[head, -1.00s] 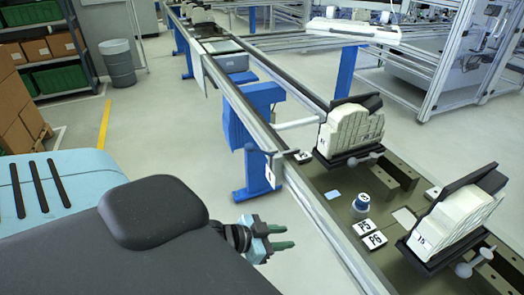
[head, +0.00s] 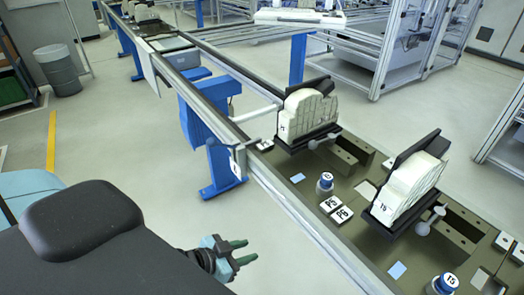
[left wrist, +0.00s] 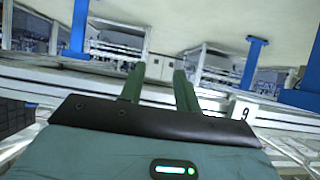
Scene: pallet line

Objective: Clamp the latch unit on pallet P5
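A pallet label P5 (head: 329,204) lies on the dark olive pallet surface (head: 300,161) of the line, beside a label P6 (head: 343,214). A white ribbed unit (head: 308,116) stands in a black holder with a grey knobbed lever at its foot. A second white unit (head: 405,192), marked 15, stands in a similar holder nearer me, its black flap tilted up. I cannot tell for certain which unit is on P5. My left gripper (head: 242,252) is open and empty, left of the line's rail and apart from it. Its two green fingers (left wrist: 158,88) show apart in the left wrist view. My right gripper is out of view.
The metal rail (head: 290,215) runs along the line's near side, between my left gripper and the pallets. Blue-capped cylinders (head: 325,184) stand on the pallets. A blue leg (head: 213,150) supports the line. Open floor lies to the left.

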